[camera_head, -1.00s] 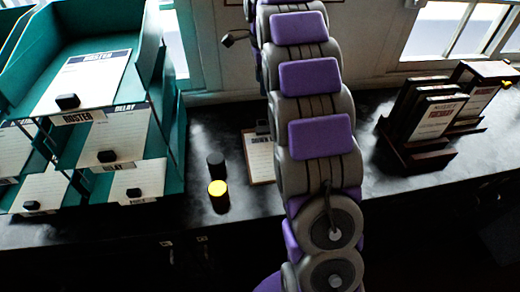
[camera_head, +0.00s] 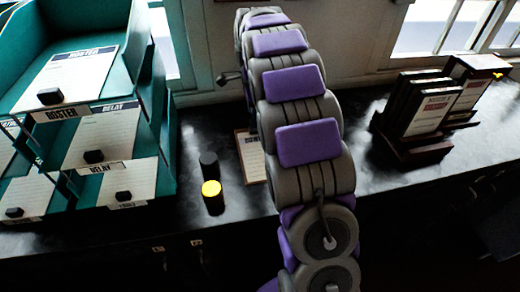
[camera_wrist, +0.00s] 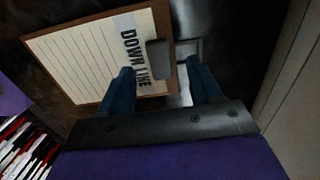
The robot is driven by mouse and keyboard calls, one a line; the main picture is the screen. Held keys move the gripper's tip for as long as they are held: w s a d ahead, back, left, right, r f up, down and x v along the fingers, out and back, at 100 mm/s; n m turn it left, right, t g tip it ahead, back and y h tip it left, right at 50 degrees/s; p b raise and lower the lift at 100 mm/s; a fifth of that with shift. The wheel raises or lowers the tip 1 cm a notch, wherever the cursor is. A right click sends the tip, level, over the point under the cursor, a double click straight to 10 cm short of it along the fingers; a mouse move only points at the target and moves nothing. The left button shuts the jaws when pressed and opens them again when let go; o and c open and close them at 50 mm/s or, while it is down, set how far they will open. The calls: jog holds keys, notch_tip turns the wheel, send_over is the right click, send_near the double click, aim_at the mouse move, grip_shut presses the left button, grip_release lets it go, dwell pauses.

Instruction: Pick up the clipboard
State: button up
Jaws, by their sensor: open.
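The clipboard (camera_wrist: 85,55) is a brown board with a lined sheet headed "DOWN LINE" and a dark clip at its right end. In the wrist view it lies on the dark counter. In the head view a strip of the clipboard (camera_head: 253,162) shows left of my arm, which hides the rest. My gripper (camera_wrist: 160,68) is open, its two blue fingers apart near the clip end. The left finger overlaps the paper in the picture, and the right one is over the metal end. I cannot tell whether they touch the board. The gripper is hidden in the head view.
A teal tray rack (camera_head: 148,120) with labelled sheets stands on the left. A wooden holder with dark upright boards (camera_head: 420,115) stands right. Counter (camera_head: 385,195) is free between arm and holder.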

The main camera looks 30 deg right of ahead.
jog(key=f, duration=0.1)
jog(key=d+f+b, duration=0.1)
jog(key=f, duration=0.1)
jog(key=d+f, duration=0.1)
jog(key=f, duration=0.1)
jog(key=shift+s+b, duration=0.25)
jog(key=shift+b, duration=0.1)
jog(key=shift+a+f, duration=0.1)
jog(key=shift+a, duration=0.65)
jog(key=shift+c, duration=1.4)
jog(key=shift+d, duration=0.5)
jog(key=c, duration=0.6)
jog(key=shift+c, duration=0.9)
jog(key=shift+a, duration=0.1)
